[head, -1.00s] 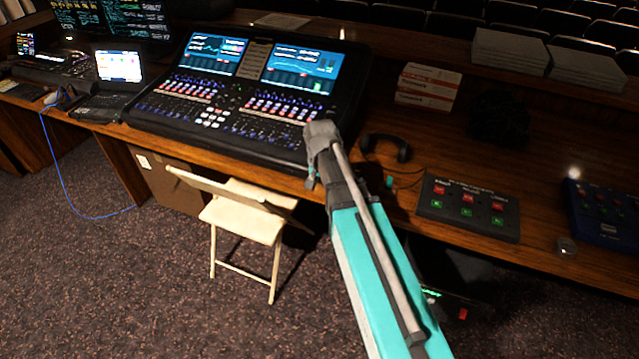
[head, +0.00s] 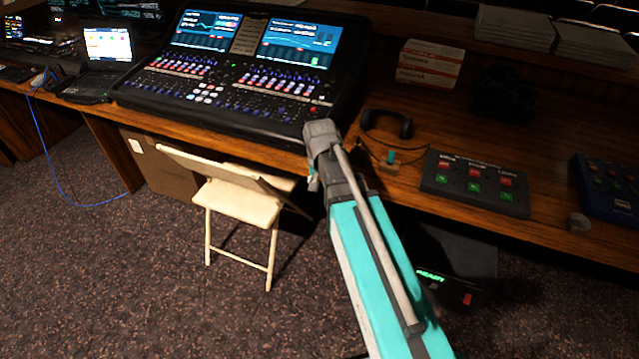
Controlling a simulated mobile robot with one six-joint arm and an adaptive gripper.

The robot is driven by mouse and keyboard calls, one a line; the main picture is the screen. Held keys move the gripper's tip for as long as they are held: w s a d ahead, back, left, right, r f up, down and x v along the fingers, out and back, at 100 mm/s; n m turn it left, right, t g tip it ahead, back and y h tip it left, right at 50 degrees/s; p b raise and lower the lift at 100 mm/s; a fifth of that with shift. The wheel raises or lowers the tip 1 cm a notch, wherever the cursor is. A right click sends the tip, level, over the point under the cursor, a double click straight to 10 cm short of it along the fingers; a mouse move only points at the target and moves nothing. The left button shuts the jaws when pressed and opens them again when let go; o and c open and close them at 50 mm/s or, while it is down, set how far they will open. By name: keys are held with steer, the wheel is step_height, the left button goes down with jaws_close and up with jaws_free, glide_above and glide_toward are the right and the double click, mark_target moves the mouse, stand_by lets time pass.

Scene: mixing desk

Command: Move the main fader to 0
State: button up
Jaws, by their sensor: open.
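The mixing desk (head: 235,80) is a black console with two lit screens and rows of small faders and coloured buttons, standing on the wooden table left of my arm. Its faders (head: 262,108) run along the lower part. They are too small here to tell which is the main one or where it is set. My gripper (head: 313,183) is at the end of my teal arm, in front of the table edge, near the desk's right front corner. It is open and touches nothing I can make out. Its fingers are small and partly hidden by the wrist.
A folding chair (head: 238,201) stands before the desk. Headphones (head: 386,124), a small teal-topped item (head: 391,157) and a button box (head: 475,184) lie right of my wrist. White-and-red boxes (head: 430,63) stand behind. A laptop (head: 105,50) is at left.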

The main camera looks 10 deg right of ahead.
steer(key=shift+s+f+b, duration=0.25)
steer(key=shift+f+b, duration=0.3)
steer(key=shift+f, duration=0.2)
steer(key=shift+s+f+b, duration=0.2)
steer(key=shift+f+b, duration=0.35)
steer(key=shift+f, duration=0.15)
steer(key=s+r+n+p, duration=0.4)
steer(key=s+r+p, duration=0.5)
steer(key=shift+w, duration=0.1)
stand_by(1.4)
